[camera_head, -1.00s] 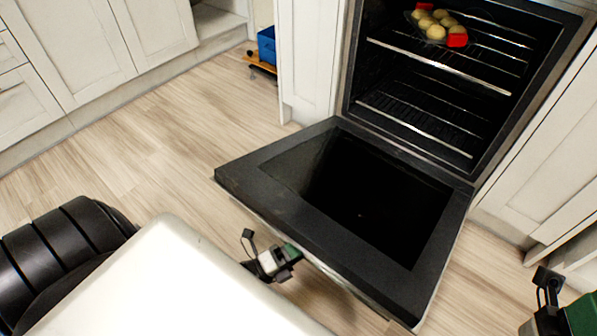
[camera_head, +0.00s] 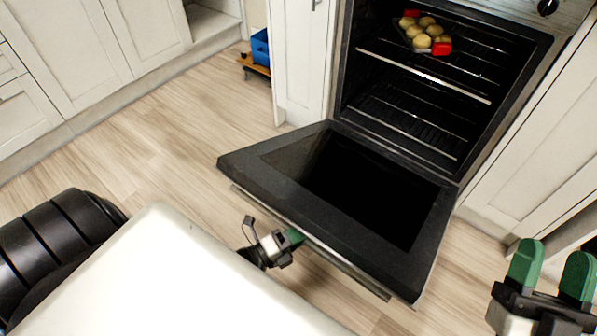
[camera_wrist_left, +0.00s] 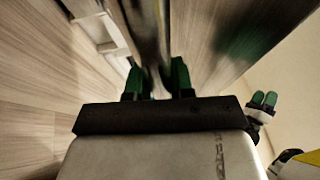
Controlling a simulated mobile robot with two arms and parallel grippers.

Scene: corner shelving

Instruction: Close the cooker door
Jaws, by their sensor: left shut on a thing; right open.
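The cooker door (camera_head: 258,178) is black and hangs open from its bottom hinge, tilted slightly up from flat. Its metal handle bar (camera_head: 345,265) runs below the front edge. My left gripper (camera_head: 296,238) is at the handle, its fingertips partly hidden by the door edge. In the left wrist view the left gripper (camera_wrist_left: 158,76) has its green fingers on either side of the blurred handle bar (camera_wrist_left: 152,35), shut on it. My right gripper (camera_head: 551,268) is open and empty at the lower right, apart from the door.
The oven cavity holds wire racks (camera_head: 425,75); a tray of round, light brown food with red grips (camera_head: 424,36) sits on the upper one. White cabinets (camera_head: 530,150) flank the oven. A blue box (camera_head: 260,46) stands at the back. The wooden floor (camera_head: 150,150) left of the door is clear.

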